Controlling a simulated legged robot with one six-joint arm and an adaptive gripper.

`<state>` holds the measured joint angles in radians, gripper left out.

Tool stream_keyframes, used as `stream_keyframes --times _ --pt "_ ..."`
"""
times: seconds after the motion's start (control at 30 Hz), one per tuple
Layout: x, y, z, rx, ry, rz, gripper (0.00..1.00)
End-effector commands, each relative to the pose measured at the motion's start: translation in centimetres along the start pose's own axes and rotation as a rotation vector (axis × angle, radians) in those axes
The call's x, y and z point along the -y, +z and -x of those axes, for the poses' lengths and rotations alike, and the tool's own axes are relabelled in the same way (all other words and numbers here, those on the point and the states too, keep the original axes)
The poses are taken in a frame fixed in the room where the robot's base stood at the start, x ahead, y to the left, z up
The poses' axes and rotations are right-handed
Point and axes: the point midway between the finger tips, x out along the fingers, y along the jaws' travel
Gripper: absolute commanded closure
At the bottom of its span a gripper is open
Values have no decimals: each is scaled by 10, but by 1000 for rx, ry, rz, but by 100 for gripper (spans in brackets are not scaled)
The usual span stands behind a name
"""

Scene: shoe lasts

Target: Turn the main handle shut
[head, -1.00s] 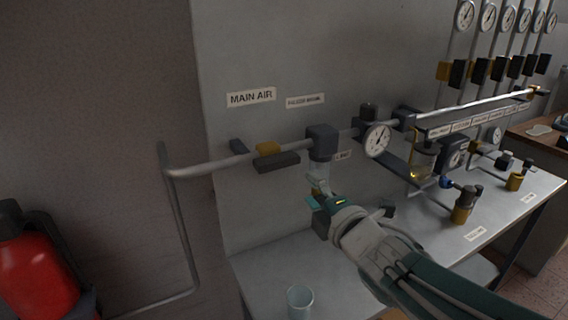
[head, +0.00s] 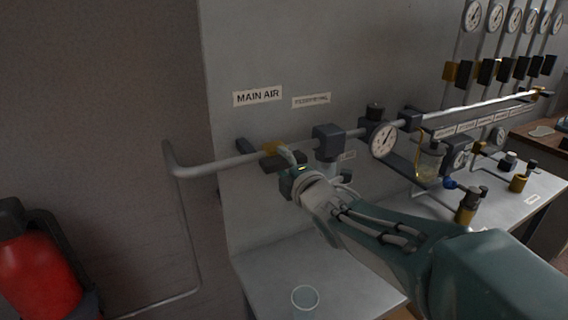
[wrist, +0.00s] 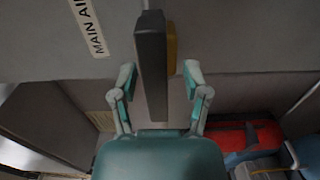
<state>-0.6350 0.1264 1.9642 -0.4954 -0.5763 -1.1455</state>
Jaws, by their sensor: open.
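The main handle is a dark flat lever on a yellow valve body (head: 269,148) in the pipe under the "MAIN AIR" label (head: 258,96). The fingers are open, one on each side, with a visible gap to the lever on both sides.
A dark filter block (head: 328,141) and a round gauge (head: 382,140) sit on the pipe just right of my gripper. A glass (head: 305,297) stands on the table (head: 262,278) below. A red extinguisher (head: 38,275) is at lower left.

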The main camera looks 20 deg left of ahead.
Motion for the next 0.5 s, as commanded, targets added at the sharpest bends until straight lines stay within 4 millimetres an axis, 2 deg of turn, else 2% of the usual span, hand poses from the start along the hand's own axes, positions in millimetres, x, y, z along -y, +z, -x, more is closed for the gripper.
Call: stream_keyframes --times 0.1,0.13,0.17,0.2,0.23,0.27,0.5 --pt "-1 1 1 0 1 0 40" --pt "-1 1 2 1 1 0 49" --pt "-1 1 2 1 1 0 62" --pt "-1 2 2 1 1 -1 80" --pt "-1 2 2 1 1 -1 94" --pt "-1 2 2 1 1 -1 100" --pt "0 1 1 1 -1 -2 100"
